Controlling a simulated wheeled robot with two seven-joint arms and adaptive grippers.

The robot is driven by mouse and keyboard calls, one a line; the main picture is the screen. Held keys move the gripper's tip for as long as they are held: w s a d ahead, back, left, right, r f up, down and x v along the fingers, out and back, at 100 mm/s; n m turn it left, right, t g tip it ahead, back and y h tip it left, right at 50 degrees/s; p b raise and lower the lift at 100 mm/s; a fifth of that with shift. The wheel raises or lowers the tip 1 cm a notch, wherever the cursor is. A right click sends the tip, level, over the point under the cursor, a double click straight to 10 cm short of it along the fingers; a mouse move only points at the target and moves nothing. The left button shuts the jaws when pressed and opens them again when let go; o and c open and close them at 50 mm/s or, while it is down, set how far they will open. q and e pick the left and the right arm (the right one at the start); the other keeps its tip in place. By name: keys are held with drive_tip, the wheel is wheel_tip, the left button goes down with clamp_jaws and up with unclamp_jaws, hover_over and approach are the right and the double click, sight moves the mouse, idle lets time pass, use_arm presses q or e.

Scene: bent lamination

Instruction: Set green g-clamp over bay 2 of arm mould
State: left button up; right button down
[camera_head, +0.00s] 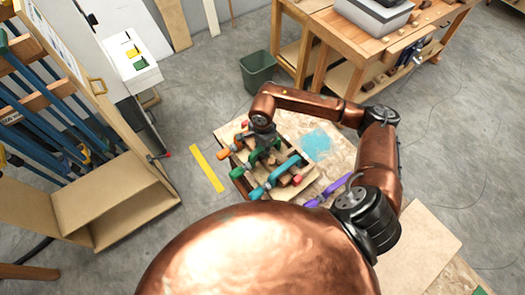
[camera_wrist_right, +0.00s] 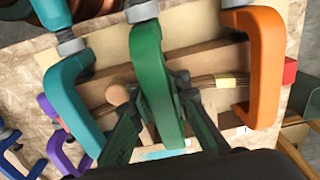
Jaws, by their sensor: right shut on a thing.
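The wooden arm mould (camera_head: 287,187) lies on the bench, with a bent bundle of thin strips across it in the right wrist view (camera_wrist_right: 205,62). My right gripper (camera_wrist_right: 160,95) is shut on the green g-clamp (camera_wrist_right: 150,75), which spans the mould between the teal clamp (camera_wrist_right: 68,100) and the orange clamp (camera_wrist_right: 268,65). The gripper (camera_head: 262,140) also shows in the head view above the green clamp (camera_head: 249,161). I cannot tell whether the clamp touches the mould or which bay it is over. My left gripper is out of view.
A purple clamp (camera_wrist_right: 58,140) and a blue clamp (camera_wrist_right: 12,155) lie beside the mould. A light blue patch (camera_head: 317,145) marks the bench top. A green bin (camera_head: 257,72) stands behind the bench. A yellow strip (camera_head: 206,168) marks the floor at left.

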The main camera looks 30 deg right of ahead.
drive_tip(key=c, duration=1.7)
unclamp_jaws()
drive_tip(key=shift+c, duration=0.2)
wheel_tip(320, 180, up, 12)
drive_tip(key=shift+r, duration=0.1)
drive_tip(key=shift+r+p, duration=1.05)
drive_tip(key=shift+r, duration=1.85)
drive_tip(key=shift+w+r, duration=0.1)
drive_tip(key=shift+r, duration=0.05)
wheel_tip(320, 180, up, 5)
drive_tip(key=shift+f+p, duration=0.1)
drive_tip(key=shift+p, duration=0.9)
